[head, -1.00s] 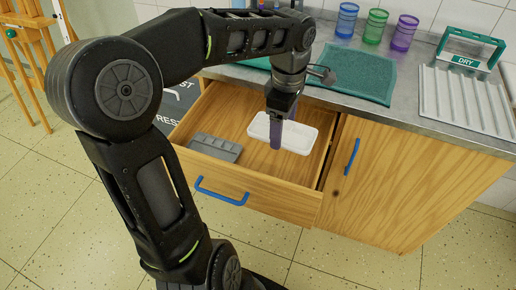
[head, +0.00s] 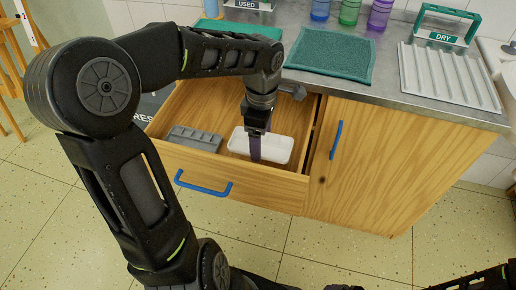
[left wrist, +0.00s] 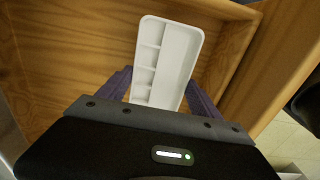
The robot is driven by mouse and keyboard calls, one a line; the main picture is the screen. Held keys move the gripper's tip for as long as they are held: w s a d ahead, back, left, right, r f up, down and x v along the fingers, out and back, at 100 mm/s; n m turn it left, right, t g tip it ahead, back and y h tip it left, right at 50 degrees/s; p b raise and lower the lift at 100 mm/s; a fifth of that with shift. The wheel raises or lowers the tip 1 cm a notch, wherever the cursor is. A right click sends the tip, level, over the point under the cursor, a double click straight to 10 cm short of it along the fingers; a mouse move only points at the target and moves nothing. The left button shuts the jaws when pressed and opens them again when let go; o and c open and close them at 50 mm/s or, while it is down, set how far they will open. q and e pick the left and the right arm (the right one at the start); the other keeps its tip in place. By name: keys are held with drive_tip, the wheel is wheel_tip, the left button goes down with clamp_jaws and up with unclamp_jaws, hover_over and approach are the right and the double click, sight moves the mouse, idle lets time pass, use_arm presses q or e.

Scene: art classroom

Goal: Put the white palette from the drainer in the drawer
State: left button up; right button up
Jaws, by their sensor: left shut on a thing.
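The white palette (head: 281,148) is inside the open wooden drawer (head: 240,183), in its right part, and looks nearly level. My left gripper (head: 255,152) reaches down into the drawer and is shut on the palette. In the left wrist view the palette (left wrist: 178,60) shows its small wells and one long well between the purple fingers, with the drawer's wooden floor and walls around it. I cannot tell whether its underside touches the drawer floor. The drainer (head: 447,80) marked DRY stands on the counter at the right, with no palette on it. My right gripper does not show.
A grey palette (head: 193,138) lies in the drawer's left part, beside the white one. The drawer has a blue handle (head: 203,188). A closed cabinet door (head: 385,160) is to its right. On the counter are a green mat (head: 330,55) and coloured cups (head: 350,12).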

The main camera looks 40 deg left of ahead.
use_arm(q)
drive_tip(key=shift+f, duration=0.2)
drive_tip(key=shift+f+b, duration=0.45)
drive_tip(key=shift+f, duration=1.95)
drive_tip(key=shift+f, duration=0.15)
drive_tip(key=o, duration=1.4)
drive_tip(key=shift+r, duration=0.25)
wheel_tip(320, 180, up, 12)
drive_tip(key=shift+f+p, duration=0.1)
drive_tip(key=shift+p, duration=1.05)
